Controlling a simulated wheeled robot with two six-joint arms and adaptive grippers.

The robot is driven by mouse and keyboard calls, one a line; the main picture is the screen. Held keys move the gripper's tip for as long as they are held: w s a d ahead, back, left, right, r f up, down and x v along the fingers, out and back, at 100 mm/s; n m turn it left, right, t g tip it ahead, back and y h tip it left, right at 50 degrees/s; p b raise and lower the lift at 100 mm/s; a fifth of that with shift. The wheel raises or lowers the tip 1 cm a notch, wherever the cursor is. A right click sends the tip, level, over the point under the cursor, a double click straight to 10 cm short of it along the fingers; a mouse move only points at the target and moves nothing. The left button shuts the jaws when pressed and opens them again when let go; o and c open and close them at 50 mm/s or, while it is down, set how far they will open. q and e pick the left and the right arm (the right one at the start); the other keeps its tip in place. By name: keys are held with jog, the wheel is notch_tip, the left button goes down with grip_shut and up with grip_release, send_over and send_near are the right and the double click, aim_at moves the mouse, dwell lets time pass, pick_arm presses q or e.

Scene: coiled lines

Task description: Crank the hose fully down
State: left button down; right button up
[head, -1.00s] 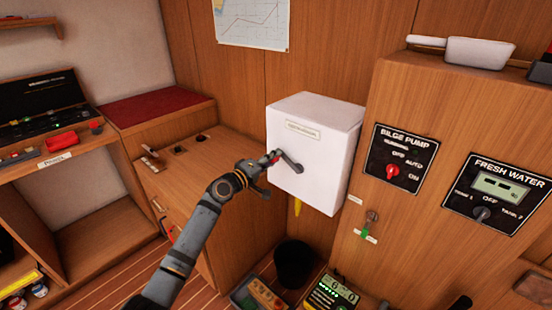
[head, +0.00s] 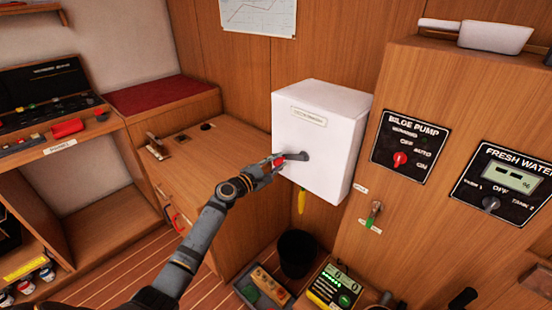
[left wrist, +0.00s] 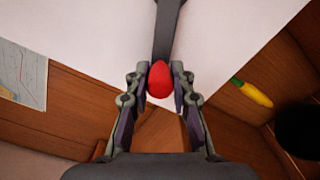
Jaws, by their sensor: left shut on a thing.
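A white wall box (head: 318,135) with a small label on its front carries a dark crank arm (head: 296,156) with a red knob (head: 281,160). My left gripper (head: 277,161) is shut on the red knob. In the left wrist view the knob (left wrist: 159,79) sits between the two fingertips (left wrist: 160,85), with the crank arm (left wrist: 167,25) running up from it. In the head view the crank points left from its hub, slightly down. A yellow hose end (head: 301,201) hangs below the box; the rest of the hose is hidden. My right gripper is not in view.
A wooden cabinet with a bilge pump panel (head: 411,145) and a fresh water panel (head: 505,187) stands right of the box. A black bin (head: 296,254) and a green-lit device (head: 336,288) are below. A wooden counter (head: 200,155) lies left.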

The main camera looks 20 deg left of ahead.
pick_arm(q)
jog(key=shift+s+d+f+n, duration=0.15)
jog(key=shift+d+f+n, duration=0.2)
jog(key=shift+f+n, duration=0.55)
jog(key=shift+r+n, duration=0.15)
jog(key=shift+n, duration=0.15)
jog(key=c, duration=1.1)
grip_release()
jog(key=shift+s+a, duration=0.1)
jog(key=shift+s, duration=0.15)
jog(key=v, duration=1.1)
jog(key=shift+s+r, duration=0.1)
jog(key=shift+s, duration=0.15)
